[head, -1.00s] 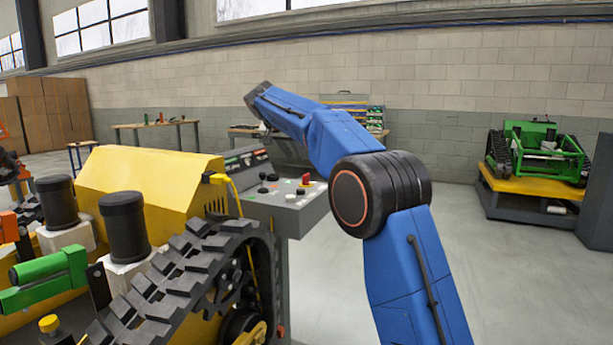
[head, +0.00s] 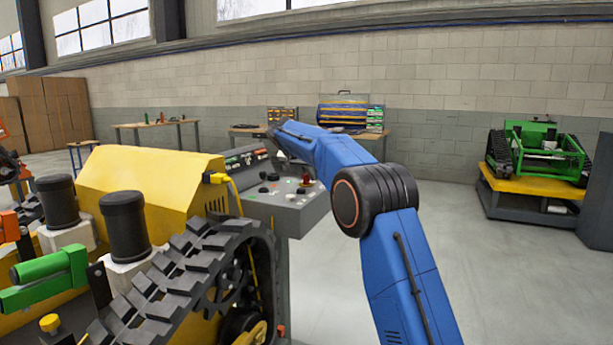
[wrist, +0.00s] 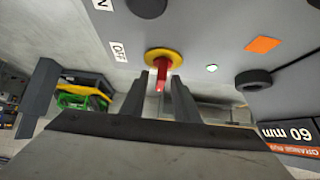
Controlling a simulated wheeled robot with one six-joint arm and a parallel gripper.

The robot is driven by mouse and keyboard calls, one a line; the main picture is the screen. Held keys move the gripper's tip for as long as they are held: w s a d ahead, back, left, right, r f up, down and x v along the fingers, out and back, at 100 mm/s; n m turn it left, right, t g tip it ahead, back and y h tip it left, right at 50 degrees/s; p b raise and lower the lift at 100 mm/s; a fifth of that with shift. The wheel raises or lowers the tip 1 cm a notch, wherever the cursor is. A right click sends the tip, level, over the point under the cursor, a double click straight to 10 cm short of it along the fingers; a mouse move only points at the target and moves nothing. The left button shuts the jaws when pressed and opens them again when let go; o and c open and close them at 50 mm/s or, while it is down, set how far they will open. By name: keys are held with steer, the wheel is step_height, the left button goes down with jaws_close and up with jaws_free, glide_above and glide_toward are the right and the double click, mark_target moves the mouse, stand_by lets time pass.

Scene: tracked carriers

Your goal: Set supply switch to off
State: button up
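The supply switch (wrist: 162,70) is a red handle on a yellow round base, on the grey control panel (head: 270,207). The red handle also shows small in the head view (head: 306,181). A white OFF label (wrist: 118,51) lies left of the switch in the wrist view. Another label, cut off with only an N showing (wrist: 103,5), is at the top edge. My gripper (wrist: 158,88) is open, one finger on each side of the red handle, with small gaps visible. In the head view, my arm reaches over the panel and the fingers cannot be made out clearly.
Black knobs (wrist: 253,78) and a white lit button (wrist: 211,68) sit near the switch on the panel. A yellow tracked carrier (head: 145,185) stands left of the panel. A green tracked machine (head: 540,150) rests on a stand at right. The floor between is clear.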

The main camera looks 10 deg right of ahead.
steer(key=shift+w, duration=0.1)
steer(key=shift+c, duration=0.7)
jaws_close()
steer(key=shift+d+n, duration=0.1)
steer(key=shift+n, duration=0.3)
steer(key=shift+n+t+y, duration=0.6)
steer(key=shift+n+y, duration=0.3)
steer(key=shift+n, duration=0.1)
steer(key=n+y, duration=0.3)
steer(key=n, duration=0.1)
steer(key=shift+n+t+y, duration=0.3)
steer(key=n+g+y, duration=0.1)
steer(key=n+y, duration=0.3)
steer(key=n, duration=0.1)
steer(key=n+g+y, duration=0.1)
steer(key=n, duration=0.1)
steer(key=n+g+y, duration=0.1)
steer(key=n, duration=0.2)
steer(key=shift+f+y, duration=0.1)
steer(key=shift+y, duration=0.3)
steer(key=shift+n+g, duration=0.3)
steer(key=shift+g, duration=0.1)
